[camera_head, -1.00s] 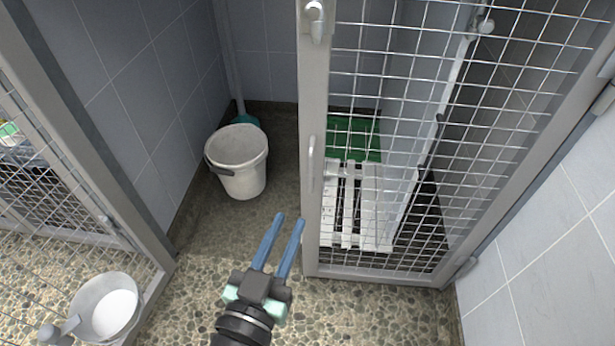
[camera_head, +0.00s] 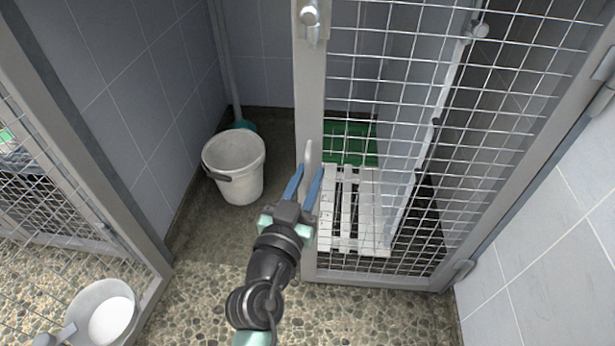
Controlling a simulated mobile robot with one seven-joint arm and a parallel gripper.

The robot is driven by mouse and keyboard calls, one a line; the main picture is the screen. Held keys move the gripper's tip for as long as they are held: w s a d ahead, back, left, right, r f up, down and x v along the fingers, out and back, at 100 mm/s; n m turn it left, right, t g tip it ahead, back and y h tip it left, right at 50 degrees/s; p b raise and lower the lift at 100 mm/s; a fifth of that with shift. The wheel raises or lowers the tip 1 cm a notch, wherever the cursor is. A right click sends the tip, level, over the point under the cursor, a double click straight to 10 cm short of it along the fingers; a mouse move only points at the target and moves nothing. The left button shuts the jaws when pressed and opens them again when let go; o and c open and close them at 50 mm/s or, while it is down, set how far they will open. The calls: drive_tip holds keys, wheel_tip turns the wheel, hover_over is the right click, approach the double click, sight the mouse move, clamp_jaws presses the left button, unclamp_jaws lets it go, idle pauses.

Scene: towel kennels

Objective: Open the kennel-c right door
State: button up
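The mesh kennel door (camera_head: 420,130) stands on the right, in a grey frame with hinges on its right side. Its left upright (camera_head: 309,110) carries a round latch knob (camera_head: 310,14) near the top and a pale vertical handle (camera_head: 308,152) lower down. My gripper (camera_head: 307,168) is at the lower part of this handle. Its two blue fingers are apart, one on each side of the handle in the picture. Whether they touch it I cannot tell. Behind the mesh are a white slatted pallet (camera_head: 345,205) and a green mat (camera_head: 350,143).
A white bucket (camera_head: 235,160) stands on the floor left of the door. Another mesh panel (camera_head: 50,210) with a grey frame is at the left, with a metal bowl (camera_head: 85,300) at its foot. A tiled wall (camera_head: 550,230) is at the right. Pebbled floor lies clear in front.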

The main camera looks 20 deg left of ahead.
clamp_jaws()
idle(1.4)
